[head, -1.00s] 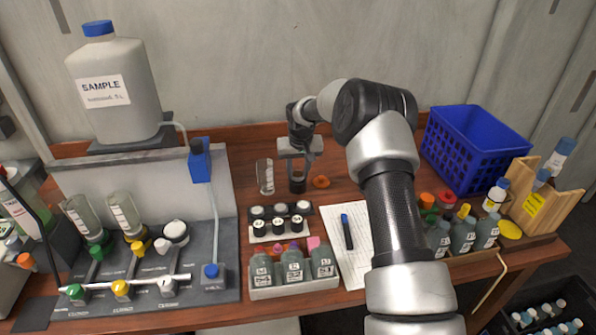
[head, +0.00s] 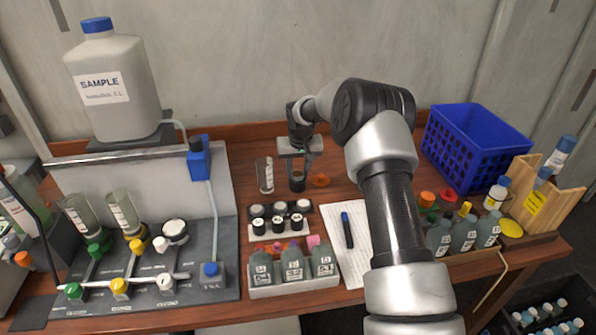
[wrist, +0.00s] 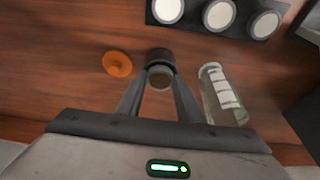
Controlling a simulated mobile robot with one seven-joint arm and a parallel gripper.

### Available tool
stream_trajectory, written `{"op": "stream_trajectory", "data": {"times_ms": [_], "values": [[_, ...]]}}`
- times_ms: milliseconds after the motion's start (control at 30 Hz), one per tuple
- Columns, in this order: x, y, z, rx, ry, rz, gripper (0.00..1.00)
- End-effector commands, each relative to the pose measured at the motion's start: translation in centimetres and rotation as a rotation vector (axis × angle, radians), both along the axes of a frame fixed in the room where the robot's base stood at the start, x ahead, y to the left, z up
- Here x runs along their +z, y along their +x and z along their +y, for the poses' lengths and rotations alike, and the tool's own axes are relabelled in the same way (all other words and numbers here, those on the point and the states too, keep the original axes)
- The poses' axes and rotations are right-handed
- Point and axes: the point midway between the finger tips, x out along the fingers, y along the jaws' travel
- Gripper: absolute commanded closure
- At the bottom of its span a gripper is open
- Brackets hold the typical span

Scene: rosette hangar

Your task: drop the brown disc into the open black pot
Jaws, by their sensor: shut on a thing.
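The black pot (head: 297,185) stands upright on the wooden bench, below my gripper (head: 299,166). In the wrist view the pot (wrist: 160,56) shows just beyond my fingertips. My gripper (wrist: 158,85) points down and its fingers are closed on the brown disc (wrist: 160,81), which overlaps the pot's mouth in this view. I cannot tell how high the disc is above the rim or whether it touches it. In the head view the fingers mostly hide the disc.
An orange disc (head: 321,181) lies right of the pot, and a clear labelled vial (head: 265,175) stands to its left. A rack of white-capped jars (head: 280,228) is in front. A blue crate (head: 474,150) stands at the right.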

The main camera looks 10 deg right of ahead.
Motion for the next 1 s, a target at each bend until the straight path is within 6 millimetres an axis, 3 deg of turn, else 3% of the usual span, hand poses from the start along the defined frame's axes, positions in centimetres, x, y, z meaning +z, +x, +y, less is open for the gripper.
{"op": "stream_trajectory", "data": {"times_ms": [367, 400, 533, 733, 833, 1000], "values": [[0.02, 0.0, 0.0, 0.001, 0.0, 0.0, 0.88], [0.02, 0.0, 0.0, 0.001, 0.0, 0.0, 0.65], [0.02, 0.0, -0.01, 0.001, 0.0, 0.0, 0.45], [0.01, 0.01, -0.01, 0.001, 0.0, 0.0, 0.45], [0.0, 0.0, -0.01, 0.001, 0.0, 0.0, 0.3], [0.0, 0.0, -0.01, 0.001, 0.0, 0.0, 0.3]]}}
